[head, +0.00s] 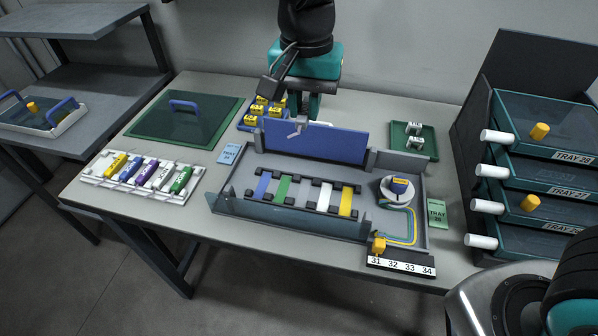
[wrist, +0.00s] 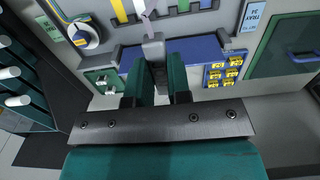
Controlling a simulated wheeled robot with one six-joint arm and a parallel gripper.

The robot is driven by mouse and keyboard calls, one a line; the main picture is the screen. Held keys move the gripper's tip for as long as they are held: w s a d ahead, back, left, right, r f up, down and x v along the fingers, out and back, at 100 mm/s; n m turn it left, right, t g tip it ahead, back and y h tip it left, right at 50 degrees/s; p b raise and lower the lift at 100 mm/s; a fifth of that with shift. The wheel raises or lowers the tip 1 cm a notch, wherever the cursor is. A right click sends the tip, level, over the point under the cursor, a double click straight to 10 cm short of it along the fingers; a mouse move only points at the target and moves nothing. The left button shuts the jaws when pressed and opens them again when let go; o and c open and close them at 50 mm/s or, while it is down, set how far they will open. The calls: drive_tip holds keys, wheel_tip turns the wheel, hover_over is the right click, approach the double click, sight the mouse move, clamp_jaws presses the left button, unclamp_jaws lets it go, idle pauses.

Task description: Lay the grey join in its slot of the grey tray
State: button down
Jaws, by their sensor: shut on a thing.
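My gripper (wrist: 156,85) is shut on the grey join (wrist: 153,48), which sticks out past the fingertips in the wrist view. In the head view the small grey join (head: 298,128) hangs in front of the upper edge of a blue upright panel. The grey tray (head: 240,190) stands on the table in front. Its black holders carry blue (head: 263,186), green (head: 282,189), white (head: 325,197) and yellow (head: 346,202) strips. A gap (head: 303,194) between green and white shows no strip. The join is above and behind this row, apart from it.
The blue panel (head: 330,143) stands at the tray's back edge. A white spool (head: 398,187) and coloured fibres lie at its right end. Yellow blocks (head: 262,108), a green lidded tray (head: 185,118), a white rack (head: 125,185) and a drawer stack (head: 540,150) stand around.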

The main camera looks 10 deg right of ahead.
sight(304, 194)
wheel_tip(304, 194, down, 20)
drive_tip(key=shift+r, duration=0.15)
idle(0.3)
drive_tip(key=c, duration=1.1)
unclamp_jaws()
